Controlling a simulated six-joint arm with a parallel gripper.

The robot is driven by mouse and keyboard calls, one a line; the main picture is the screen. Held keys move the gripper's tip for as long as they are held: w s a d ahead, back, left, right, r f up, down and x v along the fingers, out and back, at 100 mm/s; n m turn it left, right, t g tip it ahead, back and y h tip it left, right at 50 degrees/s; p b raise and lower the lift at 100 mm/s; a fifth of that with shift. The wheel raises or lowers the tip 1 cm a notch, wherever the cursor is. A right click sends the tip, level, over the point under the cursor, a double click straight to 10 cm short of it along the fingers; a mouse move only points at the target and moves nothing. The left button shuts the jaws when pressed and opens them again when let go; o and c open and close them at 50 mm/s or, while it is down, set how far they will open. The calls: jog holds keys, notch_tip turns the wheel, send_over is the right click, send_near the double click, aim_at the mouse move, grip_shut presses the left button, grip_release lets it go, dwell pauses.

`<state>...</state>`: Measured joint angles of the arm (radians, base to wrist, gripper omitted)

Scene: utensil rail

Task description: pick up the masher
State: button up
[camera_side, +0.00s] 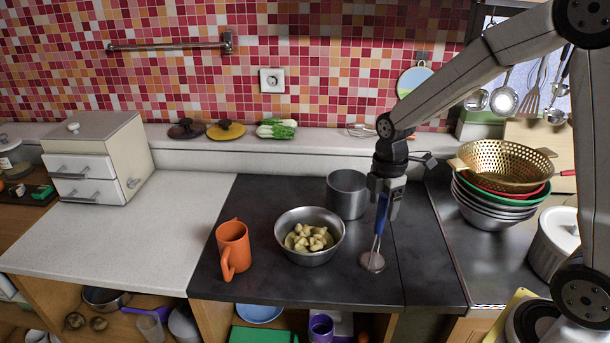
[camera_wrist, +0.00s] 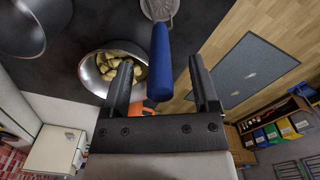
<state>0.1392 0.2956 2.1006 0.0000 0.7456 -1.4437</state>
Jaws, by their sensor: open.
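The masher has a blue handle and a metal shaft with a round head. In the side view the masher (camera_side: 374,261) stands nearly upright with its head at the dark worktop, right of the bowl. My gripper (camera_side: 384,198) is over its top, at the upper part of the handle. In the wrist view the masher's blue handle (camera_wrist: 161,55) lies between the two fingers of my gripper (camera_wrist: 161,64). The fingers are apart, with a visible gap on each side of the handle. The head shows at the top edge of the wrist view.
A metal bowl (camera_side: 297,254) of potato pieces and a grey pot (camera_side: 347,192) stand close on the left. An orange mug (camera_side: 232,248) is further left. A stack of bowls under a gold colander (camera_side: 503,166) stands on the right.

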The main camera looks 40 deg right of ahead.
aim_at(378, 232)
jog(key=shift+f, duration=1.2)
grip_shut()
